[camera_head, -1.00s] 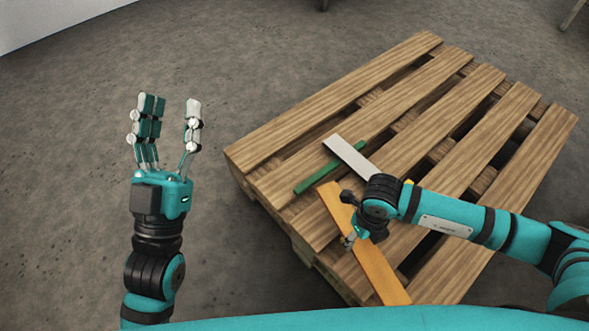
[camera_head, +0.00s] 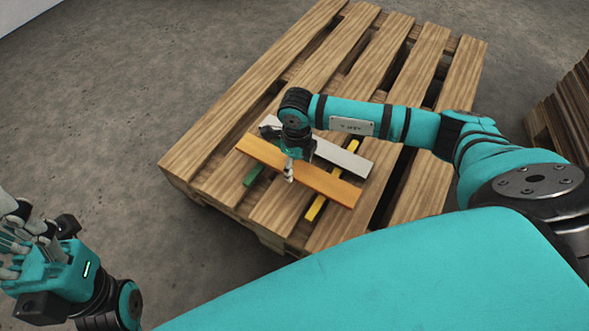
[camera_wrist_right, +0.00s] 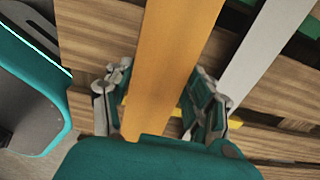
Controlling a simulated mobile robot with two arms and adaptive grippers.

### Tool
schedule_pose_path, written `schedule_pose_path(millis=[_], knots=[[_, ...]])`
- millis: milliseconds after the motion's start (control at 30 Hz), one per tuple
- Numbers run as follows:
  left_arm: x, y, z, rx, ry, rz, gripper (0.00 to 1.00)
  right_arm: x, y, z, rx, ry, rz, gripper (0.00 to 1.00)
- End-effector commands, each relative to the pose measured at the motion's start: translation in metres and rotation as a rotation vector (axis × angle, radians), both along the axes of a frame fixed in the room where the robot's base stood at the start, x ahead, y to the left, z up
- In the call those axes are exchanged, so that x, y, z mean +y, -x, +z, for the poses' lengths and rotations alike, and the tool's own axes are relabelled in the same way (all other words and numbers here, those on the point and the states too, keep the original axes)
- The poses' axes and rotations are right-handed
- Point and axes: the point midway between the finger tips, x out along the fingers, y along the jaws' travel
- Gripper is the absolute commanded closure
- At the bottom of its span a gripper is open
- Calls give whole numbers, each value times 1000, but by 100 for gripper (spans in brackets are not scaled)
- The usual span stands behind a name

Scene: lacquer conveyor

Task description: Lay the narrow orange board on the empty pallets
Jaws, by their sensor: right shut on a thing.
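The narrow orange board (camera_head: 330,186) is over the near part of the wooden pallet (camera_head: 225,125), roughly parallel to a white board (camera_head: 348,158). It crosses above a green strip (camera_head: 254,174) and a yellow strip (camera_head: 317,207); I cannot tell whether it touches them. My right gripper (camera_head: 289,172) is shut on the orange board near its middle. In the right wrist view, the orange board (camera_wrist_right: 172,60) runs between the fingers of the right gripper (camera_wrist_right: 160,105). My left gripper (camera_head: 18,235) is at the lower left, away from the pallet, its fingers apart and partly cut off.
The white board (camera_wrist_right: 268,45) lies close beside the orange one in the wrist view. A wooden stack (camera_head: 568,110) stands at the right edge. The far part of the pallet is bare, and the floor (camera_head: 110,100) on the left is clear.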

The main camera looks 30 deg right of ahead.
Motion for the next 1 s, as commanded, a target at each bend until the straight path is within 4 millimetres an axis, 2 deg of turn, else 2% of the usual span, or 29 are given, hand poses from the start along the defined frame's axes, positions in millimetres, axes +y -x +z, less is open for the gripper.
schedule_pose_path(millis=[100,200,433,867,900,1000], knots=[[0,0,-6,3,-1,1,55,-2,-12,-2,0,-1,-1,84],[0,-1,-8,4,-1,1,55,-3,-14,-5,1,-2,-1,84],[0,-1,-26,5,-2,1,55,-3,-14,-37,3,-1,0,84],[-1,-2,-27,7,-5,0,55,-3,-14,-41,1,-1,0,84],[-1,-3,-25,3,-5,0,55,-3,-14,-41,1,-1,0,42],[-1,-3,-22,-8,-5,1,55,-3,-14,-41,1,0,0,29]])
